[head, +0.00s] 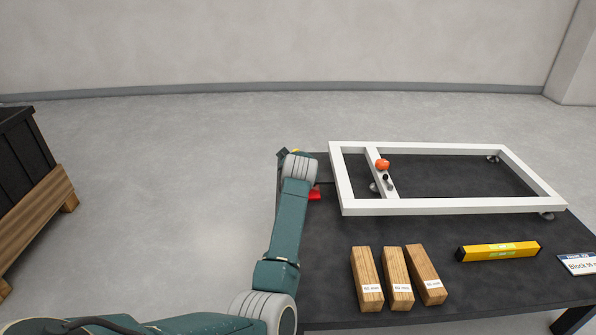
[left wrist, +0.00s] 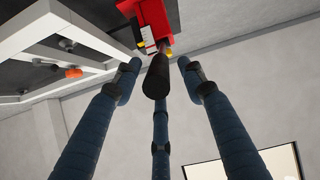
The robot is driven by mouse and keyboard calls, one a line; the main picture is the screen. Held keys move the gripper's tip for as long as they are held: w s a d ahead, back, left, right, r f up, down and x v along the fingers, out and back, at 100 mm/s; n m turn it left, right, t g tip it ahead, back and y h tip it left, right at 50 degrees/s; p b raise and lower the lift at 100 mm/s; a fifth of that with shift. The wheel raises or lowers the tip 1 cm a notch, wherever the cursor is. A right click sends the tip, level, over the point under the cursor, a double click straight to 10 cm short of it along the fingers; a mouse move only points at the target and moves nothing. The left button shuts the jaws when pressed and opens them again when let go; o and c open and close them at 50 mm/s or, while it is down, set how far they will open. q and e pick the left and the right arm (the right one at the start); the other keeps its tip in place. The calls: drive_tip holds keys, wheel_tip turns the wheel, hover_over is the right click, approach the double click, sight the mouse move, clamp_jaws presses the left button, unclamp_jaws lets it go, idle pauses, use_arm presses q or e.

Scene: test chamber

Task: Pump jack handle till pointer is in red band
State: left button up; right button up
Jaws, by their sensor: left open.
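The red jack (left wrist: 155,22) shows at the top of the left wrist view, with its black handle (left wrist: 156,77) pointing toward the camera. A small white plate with dark and yellow marks (left wrist: 147,40) is on the jack; its pointer and band are too small to read. My left gripper (left wrist: 159,68) is open, its fingers spread around the handle's end without visibly closing on it. In the head view only a bit of the red jack (head: 314,195) shows beside my left arm, which hides the handle and most of the gripper. My right gripper is not in view.
A white frame (head: 440,207) with an orange knob (head: 382,164) lies on the dark table (head: 330,235). Several wooden blocks (head: 396,277), a yellow level (head: 499,252) and a label card (head: 578,264) lie in front. A dark crate (head: 22,150) stands far left.

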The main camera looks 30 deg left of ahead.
use_arm(q)
drive_tip(key=v, duration=0.8)
drive_tip(key=shift+a+f, duration=0.1)
